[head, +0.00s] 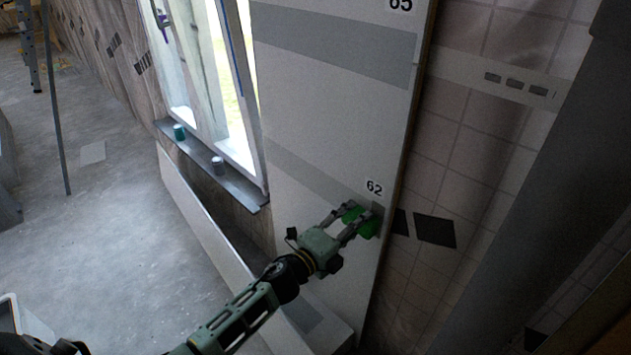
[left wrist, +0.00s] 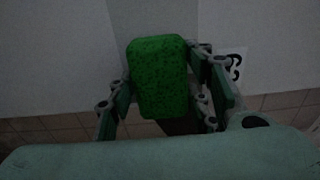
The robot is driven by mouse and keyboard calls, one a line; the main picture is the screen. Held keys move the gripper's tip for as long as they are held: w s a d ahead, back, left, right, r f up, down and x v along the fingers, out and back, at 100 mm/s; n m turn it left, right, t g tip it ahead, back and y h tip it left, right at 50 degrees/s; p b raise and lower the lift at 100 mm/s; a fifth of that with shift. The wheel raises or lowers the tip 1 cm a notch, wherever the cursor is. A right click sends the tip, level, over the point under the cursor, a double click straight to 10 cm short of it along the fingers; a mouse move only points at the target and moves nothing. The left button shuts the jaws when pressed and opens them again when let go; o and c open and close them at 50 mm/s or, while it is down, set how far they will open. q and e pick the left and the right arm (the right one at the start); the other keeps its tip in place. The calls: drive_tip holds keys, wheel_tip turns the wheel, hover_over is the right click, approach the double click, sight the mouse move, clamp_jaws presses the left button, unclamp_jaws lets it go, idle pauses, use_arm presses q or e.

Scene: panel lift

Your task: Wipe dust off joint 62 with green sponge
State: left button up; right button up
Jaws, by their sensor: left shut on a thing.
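My left gripper (head: 356,222) is shut on the green sponge (head: 366,228). The sponge is at the right part of the tall white panel, just below the number label 62 (head: 374,187). In the left wrist view the sponge (left wrist: 157,76) sits between the two fingers, with its broad face toward the camera. Part of the label (left wrist: 236,66) shows beside the fingers. Joint 62 is the grey band (head: 310,178) across the panel at the label's height; the sponge is at its right end. I cannot tell whether the sponge touches the panel. My right gripper is not in view.
The white panel (head: 330,110) stands upright, its right edge near a tiled wall (head: 480,150). A window sill (head: 212,165) with two small cans, a teal one (head: 179,132) and a grey one (head: 218,165), is to the left. The concrete floor (head: 100,210) is mostly clear.

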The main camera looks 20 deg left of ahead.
use_arm(q)
drive_tip(key=shift+w+d, duration=0.1)
drive_tip(key=shift+w, duration=0.1)
idle(0.3)
drive_tip(key=shift+w+d, duration=0.1)
drive_tip(key=shift+w, duration=0.15)
idle(0.4)
drive_tip(key=shift+s+d, duration=0.4)
drive_tip(key=shift+d, duration=0.55)
drive_tip(key=shift+s+d, duration=0.4)
drive_tip(key=shift+d, duration=0.5)
drive_tip(key=shift+s+d, duration=0.4)
drive_tip(key=shift+d, duration=0.55)
drive_tip(key=shift+s, duration=0.1)
drive_tip(key=p, duration=0.1)
approach(385, 226)
drive_tip(key=shift+s+a, duration=0.25)
drive_tip(key=shift+s, duration=0.25)
